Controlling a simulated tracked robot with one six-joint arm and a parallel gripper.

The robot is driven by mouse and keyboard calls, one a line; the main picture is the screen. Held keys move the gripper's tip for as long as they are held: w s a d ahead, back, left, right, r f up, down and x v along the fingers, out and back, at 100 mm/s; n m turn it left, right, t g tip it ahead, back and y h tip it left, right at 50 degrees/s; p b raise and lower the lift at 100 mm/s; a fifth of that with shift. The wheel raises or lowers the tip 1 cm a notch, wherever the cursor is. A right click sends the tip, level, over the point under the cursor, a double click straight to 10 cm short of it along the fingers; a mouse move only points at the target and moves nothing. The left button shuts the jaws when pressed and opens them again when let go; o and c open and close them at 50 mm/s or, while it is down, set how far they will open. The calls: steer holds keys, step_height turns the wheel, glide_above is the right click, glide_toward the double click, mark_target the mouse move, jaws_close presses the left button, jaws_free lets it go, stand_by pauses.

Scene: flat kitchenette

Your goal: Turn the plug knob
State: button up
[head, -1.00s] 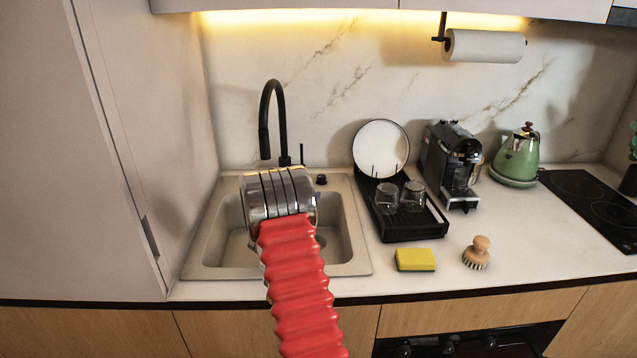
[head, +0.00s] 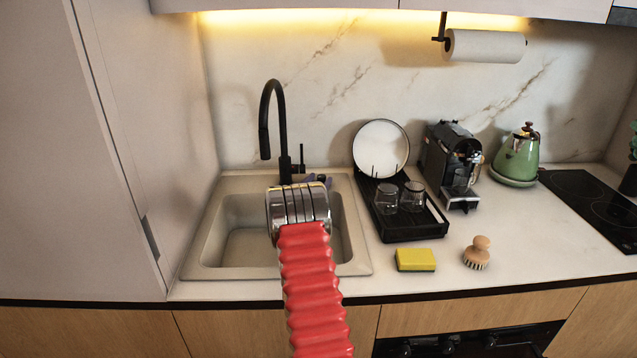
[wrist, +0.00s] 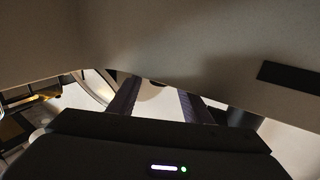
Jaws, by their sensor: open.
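My gripper (head: 317,181) is at the back rim of the beige sink (head: 205,225), just right of the black faucet (head: 284,168). In the head view my wrist covers most of it, and only bits of its purplish fingers show. The plug knob is not clearly visible in the head view; its place on the back rim is behind my gripper. In the wrist view my two dark fingers (wrist: 158,88) are spread apart. A small rounded dark shape shows between their tips, but I cannot tell whether it is the knob.
A black drying tray (head: 408,233) with two glasses and a plate stands right of the sink. A yellow sponge (head: 415,257) and a brush (head: 477,250) lie in front. A coffee machine (head: 448,160) and green kettle (head: 517,158) stand farther right. A tall cabinet (head: 120,130) bounds the left.

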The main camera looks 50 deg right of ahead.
steer(key=shift+c, duration=0.3)
steer(key=c, duration=1)
steer(key=shift+n+t, duration=0.3)
steer(key=shift+t, duration=0.2)
steer(key=shift+s+d+r+n+t+y, duration=0.15)
steer(key=shift+n+t+y, duration=0.3)
steer(key=shift+t, duration=0.25)
steer(key=shift+s+d+n+t+y, duration=0.1)
steer(key=shift+n+t+y, duration=0.25)
steer(key=shift+n+t, duration=0.3)
steer(key=shift+t, duration=0.25)
steer(key=shift+s+n+t+y, duration=0.2)
steer(key=shift+n+t+y, duration=0.65)
steer(key=shift+t, duration=0.25)
steer(key=o, duration=1.1)
steer(key=shift+c, duration=0.2)
